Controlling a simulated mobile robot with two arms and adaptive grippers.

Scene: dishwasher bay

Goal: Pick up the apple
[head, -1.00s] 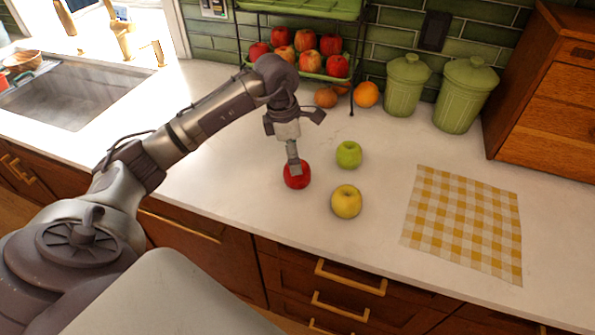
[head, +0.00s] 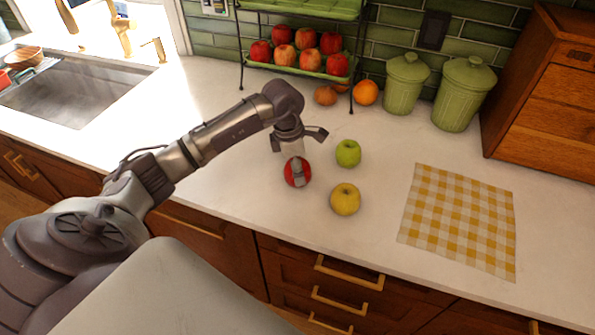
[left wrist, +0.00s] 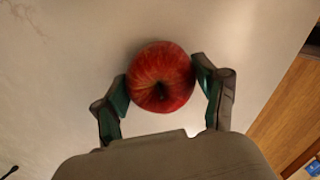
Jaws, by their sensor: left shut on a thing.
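A red apple (head: 291,172) sits on the white counter, left of the other loose fruit. My left gripper (head: 297,172) reaches down over it from above, and one finger covers part of the apple. In the left wrist view the apple (left wrist: 161,78) lies between the two fingers of my left gripper (left wrist: 163,90), which are shut on its sides. I cannot tell whether the apple is clear of the counter. A green apple (head: 348,153) and a yellow apple (head: 345,199) stand close by on the right. My right gripper is not in view.
A two-tier rack (head: 300,68) of apples stands at the back wall, with an orange (head: 366,92) beside it. Green canisters (head: 405,85) and a wooden cabinet (head: 550,90) are at the back right. A checked cloth (head: 459,220) lies right; a sink (head: 85,85) is left.

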